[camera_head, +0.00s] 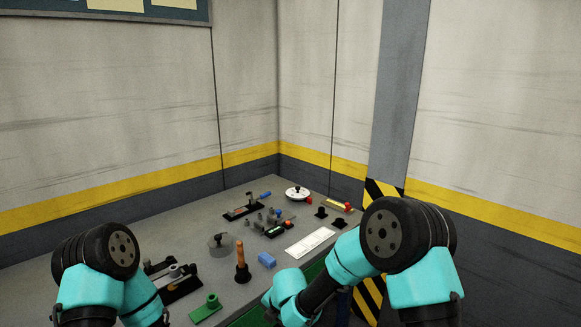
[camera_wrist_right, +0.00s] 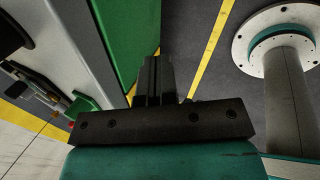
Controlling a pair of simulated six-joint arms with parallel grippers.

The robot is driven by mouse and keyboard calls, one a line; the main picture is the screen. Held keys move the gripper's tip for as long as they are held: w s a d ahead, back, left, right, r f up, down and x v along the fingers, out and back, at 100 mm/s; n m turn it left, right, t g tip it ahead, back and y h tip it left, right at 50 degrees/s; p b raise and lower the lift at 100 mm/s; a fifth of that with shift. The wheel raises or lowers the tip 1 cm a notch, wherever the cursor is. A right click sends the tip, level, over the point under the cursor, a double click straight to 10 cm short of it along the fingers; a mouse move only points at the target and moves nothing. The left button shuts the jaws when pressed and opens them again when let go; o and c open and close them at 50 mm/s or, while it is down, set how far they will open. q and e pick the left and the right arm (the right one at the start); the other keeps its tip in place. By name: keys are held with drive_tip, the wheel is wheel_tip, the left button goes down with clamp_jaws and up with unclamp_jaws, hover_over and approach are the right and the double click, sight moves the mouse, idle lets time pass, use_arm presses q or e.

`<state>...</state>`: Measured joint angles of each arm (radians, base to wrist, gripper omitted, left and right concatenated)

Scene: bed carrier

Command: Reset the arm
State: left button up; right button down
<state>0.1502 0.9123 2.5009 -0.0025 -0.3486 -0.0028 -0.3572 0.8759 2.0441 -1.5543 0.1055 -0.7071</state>
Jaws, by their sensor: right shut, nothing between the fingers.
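My right arm (camera_head: 345,262) comes in from the lower right in the head view, bent down in front of the table's right edge. Its gripper is not clearly visible there. In the right wrist view my right gripper (camera_wrist_right: 154,80) has its two dark fingers together, with nothing between them. It is over the floor beside a green panel (camera_wrist_right: 128,35). My left arm (camera_head: 100,270) stands at the lower left in the head view, and its gripper is out of view.
Walls close off the back. A striped post (camera_head: 372,290) stands at the right.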

drive_tip(key=s+d+f+m+g+y, duration=0.1)
drive_tip(key=s+d+f+m, duration=0.45)
drive_tip(key=d+m, duration=0.25)
drive_tip(key=s+d+f+m+g, duration=0.1)
drive_tip(key=s+d+f+m, duration=0.45)
drive_tip(key=d+m, duration=0.25)
drive_tip(key=s+d+f+m, duration=0.2)
drive_tip(key=s+d+m, duration=0.4)
drive_tip(key=s+m, duration=0.1)
drive_tip(key=s+d+f+m, duration=0.2)
drive_tip(key=s+d+m, duration=0.4)
drive_tip(key=m, duration=0.2)
drive_tip(key=shift+s+f+h, duration=0.3)
drive_tip(key=shift+s+h, duration=0.1)
